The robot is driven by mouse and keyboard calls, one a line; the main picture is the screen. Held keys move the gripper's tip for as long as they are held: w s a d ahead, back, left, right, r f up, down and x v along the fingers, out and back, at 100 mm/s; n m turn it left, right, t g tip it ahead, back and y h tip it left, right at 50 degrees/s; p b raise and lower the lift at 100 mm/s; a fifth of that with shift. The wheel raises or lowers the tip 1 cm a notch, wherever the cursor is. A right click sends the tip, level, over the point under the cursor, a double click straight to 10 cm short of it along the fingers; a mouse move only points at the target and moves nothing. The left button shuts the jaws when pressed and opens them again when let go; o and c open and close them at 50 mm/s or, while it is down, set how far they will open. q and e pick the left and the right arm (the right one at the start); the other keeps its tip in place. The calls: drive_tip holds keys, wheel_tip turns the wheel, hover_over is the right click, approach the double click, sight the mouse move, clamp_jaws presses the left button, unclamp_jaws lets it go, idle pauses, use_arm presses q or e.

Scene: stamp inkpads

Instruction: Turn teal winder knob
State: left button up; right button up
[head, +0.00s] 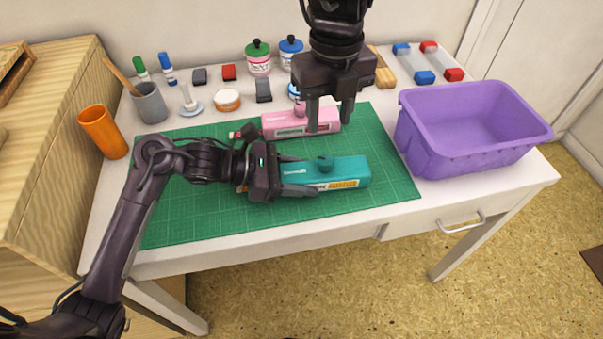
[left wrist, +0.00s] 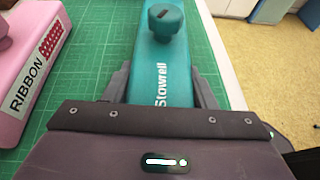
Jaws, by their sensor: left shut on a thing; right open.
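A teal winder (head: 345,171) lies on the green cutting mat (head: 210,210). Its round teal knob (head: 325,163) stands up from its top; the knob also shows in the left wrist view (left wrist: 165,19). My left gripper (head: 302,175) is shut on the teal winder's body, with one finger on each long side, short of the knob. A pink winder (head: 285,122) lies behind the teal one, also on the mat. My right gripper (head: 330,110) is open above the pink winder and hides part of it. I cannot tell whether it touches it.
A purple bin (head: 425,160) stands at the right of the white table. An orange cup (head: 103,132) and a grey cup (head: 150,103) stand at the left. Paint jars (head: 258,60) and small blocks line the back. The mat's front left is clear.

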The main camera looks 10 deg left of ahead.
drive_tip(key=shift+o, duration=0.7)
drive_tip(key=n+g+y, duration=0.3)
drive_tip(key=n+y, duration=0.1)
drive_tip(key=n, duration=1.5)
approach(327, 159)
drive_tip(key=x, duration=0.8)
drive_tip(key=shift+s+a+f, duration=0.1)
drive_tip(key=shift+a+f, duration=0.05)
drive_tip(key=shift+f, duration=0.1)
drive_tip(key=c, duration=1)
drive_tip(key=shift+t, duration=0.3)
